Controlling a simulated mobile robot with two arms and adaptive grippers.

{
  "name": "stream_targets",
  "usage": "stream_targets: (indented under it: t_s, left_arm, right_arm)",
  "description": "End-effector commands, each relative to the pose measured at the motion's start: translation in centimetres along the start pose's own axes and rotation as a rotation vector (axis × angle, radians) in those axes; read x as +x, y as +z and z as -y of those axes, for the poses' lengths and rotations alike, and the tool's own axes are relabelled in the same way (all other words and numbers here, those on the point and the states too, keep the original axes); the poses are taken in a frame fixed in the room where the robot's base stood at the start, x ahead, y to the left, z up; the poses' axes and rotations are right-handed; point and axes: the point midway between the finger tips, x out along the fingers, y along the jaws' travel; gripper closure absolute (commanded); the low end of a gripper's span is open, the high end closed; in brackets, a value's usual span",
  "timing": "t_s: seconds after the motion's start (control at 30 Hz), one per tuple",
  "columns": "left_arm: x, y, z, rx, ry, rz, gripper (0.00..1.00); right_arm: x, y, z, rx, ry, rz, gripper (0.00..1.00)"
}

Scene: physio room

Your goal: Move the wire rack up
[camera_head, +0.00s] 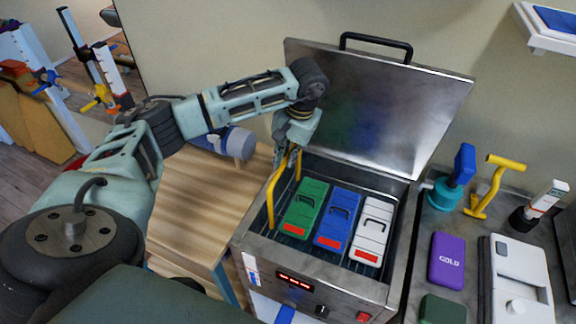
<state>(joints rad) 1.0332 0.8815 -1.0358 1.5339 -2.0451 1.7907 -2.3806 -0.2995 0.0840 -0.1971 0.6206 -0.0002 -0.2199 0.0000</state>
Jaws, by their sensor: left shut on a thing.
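The wire rack (292,229) sits inside the open steel heating unit, with thin bars showing under and between the packs. Its yellow handle (271,206) stands up at the rack's left side. My left gripper (290,150) is above the handle's top and shut on it; the fingertips are partly hidden. A green pack (305,205), a blue pack (338,217) and a white pack (373,228) lie side by side on the rack, each with a red label. My right gripper is not in view.
The unit's lid (385,105) stands open behind the rack. A wooden table (190,200) is at the left. The right counter holds a purple COLD pack (447,260), a white case (518,275), a teal-and-blue tool (452,180) and a yellow tool (490,188).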

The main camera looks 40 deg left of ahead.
Motion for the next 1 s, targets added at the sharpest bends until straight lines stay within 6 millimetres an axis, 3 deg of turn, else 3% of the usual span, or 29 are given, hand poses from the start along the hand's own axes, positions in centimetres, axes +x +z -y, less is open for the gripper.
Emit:
stream_targets:
  t_s: [0.03,0.17,0.67,0.7,0.87,1.0]
  left_arm:
    - [-1.1,-0.2,0.4,-0.001,-0.003,-0.008,1.0]
    - [-2.2,-0.2,0.6,0.0,-0.003,-0.006,1.0]
    - [-3.0,-0.3,0.8,-0.001,-0.003,-0.009,1.0]
    - [-3.0,-0.3,0.8,-0.001,-0.003,-0.009,0.84]
    - [-2.8,-0.2,0.7,-0.001,-0.004,-0.006,0.7]
    - [-2.7,-0.1,0.7,-0.001,-0.005,-0.004,0.7]
  right_arm:
    - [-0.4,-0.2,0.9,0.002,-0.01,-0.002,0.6]
    - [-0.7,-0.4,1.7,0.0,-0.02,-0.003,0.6]
    - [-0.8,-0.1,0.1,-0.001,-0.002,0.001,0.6]
    - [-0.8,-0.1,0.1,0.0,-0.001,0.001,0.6]
    - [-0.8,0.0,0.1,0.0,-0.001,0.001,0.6]
    - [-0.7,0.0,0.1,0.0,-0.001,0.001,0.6]
